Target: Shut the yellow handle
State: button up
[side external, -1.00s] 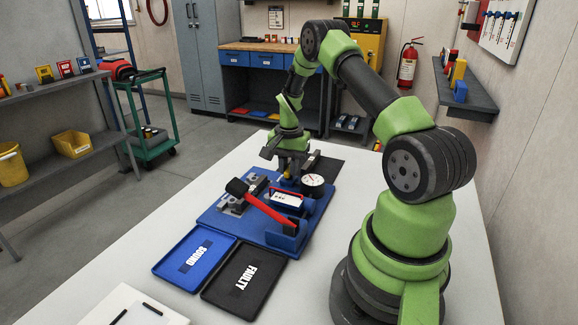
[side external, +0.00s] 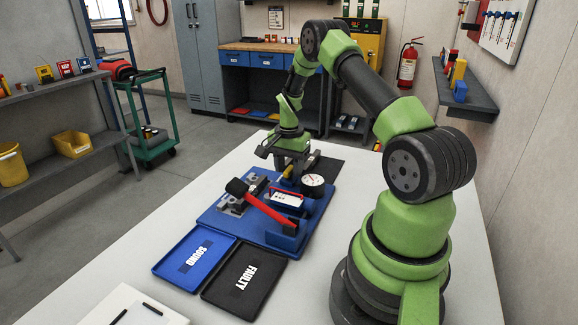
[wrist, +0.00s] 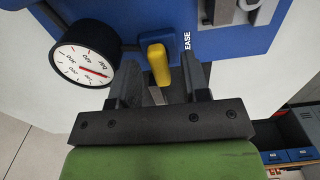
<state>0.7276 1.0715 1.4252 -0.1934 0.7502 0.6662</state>
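The yellow handle (wrist: 159,63) is a short rounded lever on a blue block, beside a round dial gauge (wrist: 84,68). In the wrist view it lies between the two dark fingers of my gripper (wrist: 160,80), with a gap visible on each side. My gripper is open and does not appear closed on it. In the side view my gripper (side external: 289,167) is low over the far end of the blue base plate (side external: 216,217), and a bit of yellow (side external: 287,172) shows beneath it. The gauge (side external: 312,185) stands just right of my gripper there.
A red-handled tool (side external: 265,210) lies across the plate near a metal fixture (side external: 232,203). A blue tray marked SOUND (side external: 170,268) and a black tray marked FAULTY (side external: 222,300) lie in front. The white table (side external: 330,240) is bare to the plate's right.

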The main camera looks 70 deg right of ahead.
aim_at(289, 168)
notch_tip(289, 168, up, 10)
dwell(0.6)
jog(key=a+r+n+t, duration=0.3)
jog(key=a+r+n, duration=0.3)
jog(key=a+r, duration=0.85)
jog(key=s+a+r+n+t+y, duration=0.2)
jog(key=s+a+n+t, duration=0.2)
jog(key=s+a+n, duration=0.4)
jog(key=s+a, duration=0.5)
jog(key=s, duration=0.1)
jog(key=shift+a+r, duration=0.25)
jog(key=shift+r, duration=0.1)
